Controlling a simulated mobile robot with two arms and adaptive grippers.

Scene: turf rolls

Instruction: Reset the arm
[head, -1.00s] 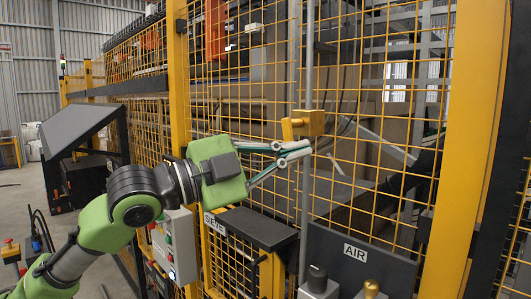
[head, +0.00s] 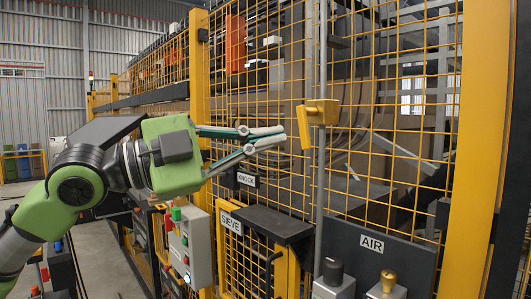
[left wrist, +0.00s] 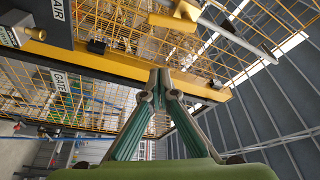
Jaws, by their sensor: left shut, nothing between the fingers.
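My left gripper (head: 282,135) is shut and empty, held up in front of the yellow mesh fence. In the left wrist view its two fingertips (left wrist: 160,78) meet. A yellow lever (head: 320,112) sits on a vertical grey pipe (head: 319,190), just right of and above the fingertips. A gap shows between lever and fingers in the head view. A yellow part, likely this lever, shows at the top of the left wrist view (left wrist: 178,16). My right gripper is in neither view.
Below my left arm stand a grey button box (head: 192,245) and a dark-topped cabinet labelled SIEVE (head: 262,222). An AIR panel (head: 375,255) with knobs is at the lower right. A thick yellow post (head: 460,150) stands at right. Open floor shows at left.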

